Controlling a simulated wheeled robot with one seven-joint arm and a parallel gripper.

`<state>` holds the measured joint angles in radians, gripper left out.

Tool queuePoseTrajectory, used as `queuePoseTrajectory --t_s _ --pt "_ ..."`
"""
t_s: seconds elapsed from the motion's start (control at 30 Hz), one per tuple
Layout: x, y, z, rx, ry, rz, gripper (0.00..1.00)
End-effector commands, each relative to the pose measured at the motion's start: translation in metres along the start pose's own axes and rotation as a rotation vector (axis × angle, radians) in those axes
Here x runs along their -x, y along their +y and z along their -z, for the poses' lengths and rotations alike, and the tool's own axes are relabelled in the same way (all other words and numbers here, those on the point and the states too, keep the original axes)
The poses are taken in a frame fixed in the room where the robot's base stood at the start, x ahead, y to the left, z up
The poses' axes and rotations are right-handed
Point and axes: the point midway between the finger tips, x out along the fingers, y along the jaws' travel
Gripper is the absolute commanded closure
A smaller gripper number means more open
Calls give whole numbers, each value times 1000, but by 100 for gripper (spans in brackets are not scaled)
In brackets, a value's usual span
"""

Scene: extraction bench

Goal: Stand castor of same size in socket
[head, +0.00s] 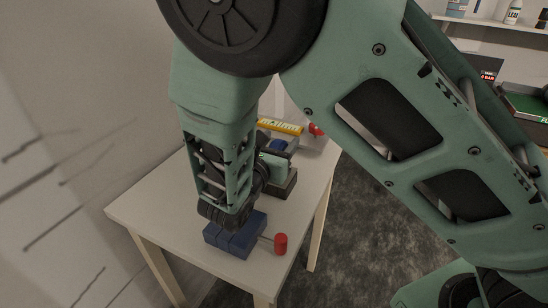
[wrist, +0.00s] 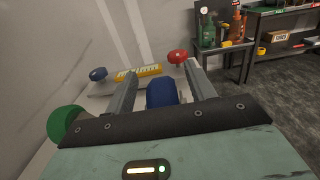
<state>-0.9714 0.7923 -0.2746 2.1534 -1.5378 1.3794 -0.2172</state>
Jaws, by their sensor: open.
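My gripper (wrist: 161,82) is open, with one grey finger on either side of a blue rounded piece (wrist: 163,94), probably a castor. Its lower part is hidden by the gripper body, and contact cannot be told. In the head view my gripper (head: 283,146) is over the table's far part, partly hidden by my arm. A red-headed castor (wrist: 178,57) and a smaller blue-headed castor (wrist: 98,74) are beyond the fingers. A green round head (wrist: 66,122) is at the left. Another red head (head: 280,243) with a thin stem lies by a blue block (head: 235,236). No socket opening can be made out.
A yellow marked strip (wrist: 139,72) lies at the back of the white table (head: 140,208). A wall is close on the left.

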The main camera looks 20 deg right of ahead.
Motion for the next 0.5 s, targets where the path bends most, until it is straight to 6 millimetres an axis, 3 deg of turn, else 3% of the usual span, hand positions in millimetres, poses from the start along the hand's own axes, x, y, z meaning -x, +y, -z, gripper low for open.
queuePoseTrajectory --t_s 0.27,0.43,0.47,0.5 --pt "-3 0 0 0 0 -1 45" --pt "-3 0 0 0 0 -1 93" --pt "-3 0 0 0 0 -1 100" --pt "-3 0 0 0 0 0 100"
